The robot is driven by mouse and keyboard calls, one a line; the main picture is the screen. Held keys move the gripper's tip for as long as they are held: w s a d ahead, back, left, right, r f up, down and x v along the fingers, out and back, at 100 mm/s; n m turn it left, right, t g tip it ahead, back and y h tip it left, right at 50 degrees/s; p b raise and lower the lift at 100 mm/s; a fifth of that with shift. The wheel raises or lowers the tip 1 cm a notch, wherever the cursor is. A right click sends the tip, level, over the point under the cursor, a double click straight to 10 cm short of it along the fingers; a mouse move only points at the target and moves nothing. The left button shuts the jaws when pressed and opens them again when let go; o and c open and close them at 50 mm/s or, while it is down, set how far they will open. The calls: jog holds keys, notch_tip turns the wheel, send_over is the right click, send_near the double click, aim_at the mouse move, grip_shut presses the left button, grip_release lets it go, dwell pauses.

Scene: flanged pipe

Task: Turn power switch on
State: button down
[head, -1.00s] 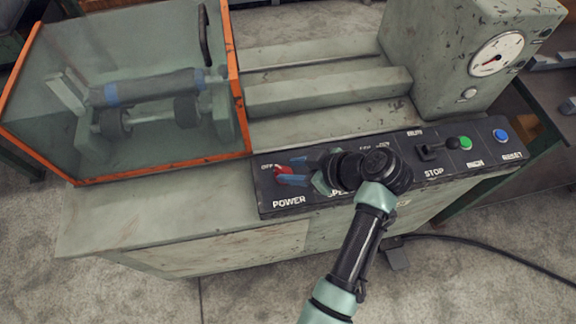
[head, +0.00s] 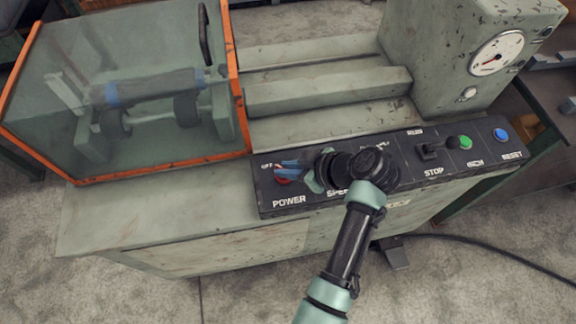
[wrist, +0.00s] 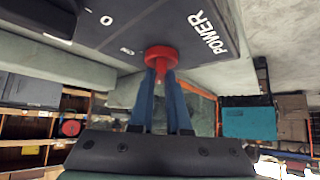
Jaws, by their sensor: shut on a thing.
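The red power switch (wrist: 161,57) sits on the dark control panel beside the POWER label. In the wrist view my gripper (wrist: 160,78) has its two blue fingers closed on the red knob. In the head view my gripper (head: 290,168) is at the left end of the panel, and its fingers cover most of the red switch (head: 283,180). Only a small part of the red shows below them. The OFF mark is just above left of the switch. The switch's exact angle is hard to tell.
The control panel (head: 405,178) also carries a black lever (head: 428,150), a green button (head: 465,143) and a blue button (head: 500,135) to the right. A clear, orange-framed guard (head: 240,100) stands behind left. A gauge (head: 496,54) is at the back right.

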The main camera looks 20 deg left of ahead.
jog(key=shift+m+p, duration=0.3)
jog(key=shift+s+r+m+t+h+p, duration=0.1)
jog(key=shift+s+m+t+h+p, duration=0.15)
jog(key=shift+m+t+p, duration=0.6)
jog(key=m+t+h+p, duration=0.1)
jog(key=m, duration=0.1)
jog(key=m+t+p, duration=0.1)
jog(key=m, duration=0.1)
jog(key=shift+s+a+t+h, duration=0.1)
jog(key=shift+a+t+h, duration=0.15)
jog(key=shift+h, duration=0.1)
jog(key=m+t+h+p, duration=0.1)
jog(key=m+h+p, duration=0.1)
jog(key=m+p, duration=0.1)
jog(key=shift+s+a+r+m+t, duration=0.1)
jog(key=shift+m+t, duration=0.15)
jog(key=shift+t, duration=0.15)
jog(key=shift+a+m+t+h+p, duration=0.1)
jog(key=shift+m+t+h+p, duration=0.3)
jog(key=shift+m+h+p, duration=0.6)
jog(key=m+h, duration=0.1)
jog(key=m+h+b, duration=0.1)
jog(key=m, duration=0.1)
jog(key=shift+a+f, duration=0.15)
jog(key=shift+f, duration=0.15)
jog(key=shift+a+m+h+b, duration=0.1)
jog(key=shift+m+h+b, duration=1)
jog(key=shift+m+b, duration=0.3)
jog(key=shift+m, duration=0.3)
